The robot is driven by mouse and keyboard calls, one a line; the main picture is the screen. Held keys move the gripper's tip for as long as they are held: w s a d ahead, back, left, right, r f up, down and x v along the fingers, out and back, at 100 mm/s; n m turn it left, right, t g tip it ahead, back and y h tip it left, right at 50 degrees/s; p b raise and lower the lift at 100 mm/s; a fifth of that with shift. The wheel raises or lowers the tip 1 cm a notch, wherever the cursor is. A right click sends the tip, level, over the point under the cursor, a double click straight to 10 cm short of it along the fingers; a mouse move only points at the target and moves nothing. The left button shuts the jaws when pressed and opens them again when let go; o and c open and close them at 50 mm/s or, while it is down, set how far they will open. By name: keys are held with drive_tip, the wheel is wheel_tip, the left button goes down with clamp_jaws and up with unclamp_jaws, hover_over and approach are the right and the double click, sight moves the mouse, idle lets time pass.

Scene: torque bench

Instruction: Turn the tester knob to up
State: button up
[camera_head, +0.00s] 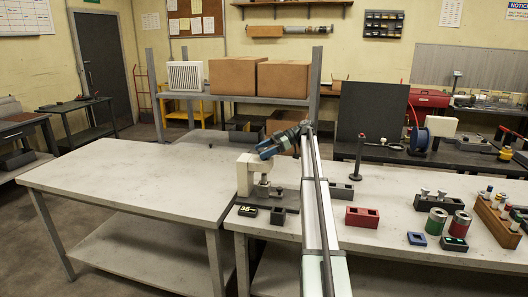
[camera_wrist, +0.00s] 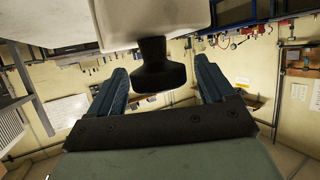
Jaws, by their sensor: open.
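The tester (camera_head: 245,175) is a white body on a dark base on the bench, with a metal post in its opening. A small black display reading about 35 (camera_head: 247,211) stands at its front left. My gripper (camera_head: 268,150) is at the top right of the tester, tilted on its side. In the wrist view my gripper (camera_wrist: 160,75) is open, with one blue finger on each side of the black knob (camera_wrist: 155,68). Gaps show between the knob and both fingers. The pale tester body (camera_wrist: 150,20) is behind the knob. In the head view the knob is hidden, and its pointing direction cannot be told.
A red block (camera_head: 362,217) and a grey block (camera_head: 341,192) sit right of my arm. Farther right are a blue tray (camera_head: 417,238), green and red cans (camera_head: 436,222) and a wooden rack (camera_head: 495,222). The left table (camera_head: 130,180) is clear.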

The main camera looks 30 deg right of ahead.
drive_tip(key=shift+d, duration=0.15)
drive_tip(key=v, duration=0.7)
